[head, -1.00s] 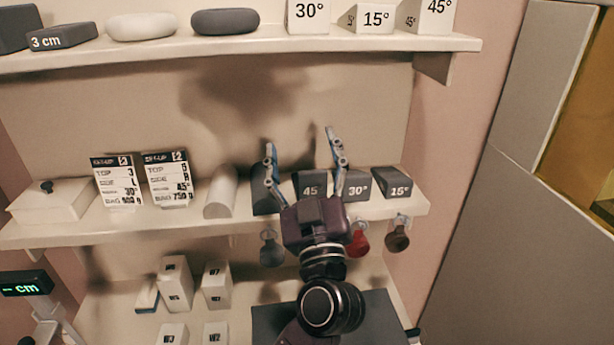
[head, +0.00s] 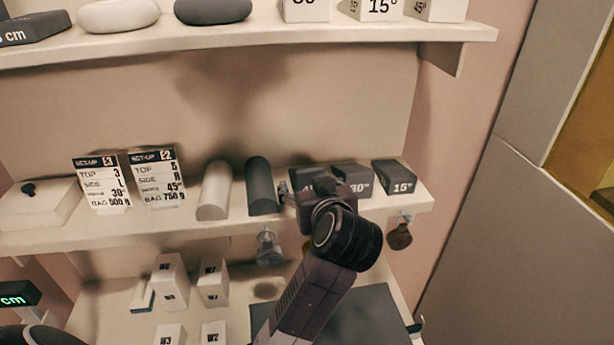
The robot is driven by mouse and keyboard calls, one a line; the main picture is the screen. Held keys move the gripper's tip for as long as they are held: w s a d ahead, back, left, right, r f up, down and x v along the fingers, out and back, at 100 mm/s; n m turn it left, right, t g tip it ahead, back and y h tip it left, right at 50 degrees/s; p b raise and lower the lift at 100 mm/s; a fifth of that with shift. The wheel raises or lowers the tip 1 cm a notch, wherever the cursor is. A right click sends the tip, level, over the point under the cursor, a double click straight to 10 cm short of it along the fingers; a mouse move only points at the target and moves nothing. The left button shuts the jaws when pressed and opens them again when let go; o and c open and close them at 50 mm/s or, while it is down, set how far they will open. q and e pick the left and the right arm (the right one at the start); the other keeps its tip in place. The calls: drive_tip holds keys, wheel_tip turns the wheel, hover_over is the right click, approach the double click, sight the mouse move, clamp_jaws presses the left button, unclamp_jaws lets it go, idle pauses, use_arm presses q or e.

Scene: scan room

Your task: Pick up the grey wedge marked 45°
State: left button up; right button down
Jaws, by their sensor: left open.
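The dark grey wedge marked 45° (head: 307,176) sits on the middle shelf, between a dark half-round block and the wedge marked 30° (head: 358,176). Only its upper left part and a bit of its label show; my gripper covers the rest. My left gripper (head: 312,188) is open at the front of this wedge. My right gripper is not in view.
The dark half-round block (head: 261,187) stands close left of the gripper, and the 15° wedge (head: 394,176) is to the right. Paddles hang under the shelf edge (head: 150,232). The upper shelf (head: 300,37) overhangs with white wedges.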

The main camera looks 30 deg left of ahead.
use_arm(q)
drive_tip(key=p+x, duration=0.1)
drive_tip(key=x, duration=0.3)
drive_tip(key=shift+w+a, duration=0.15)
drive_tip(key=shift+w, duration=0.2)
drive_tip(key=shift+s+d+r, duration=0.15)
drive_tip(key=shift+d, duration=0.05)
drive_tip(key=c, duration=1.3)
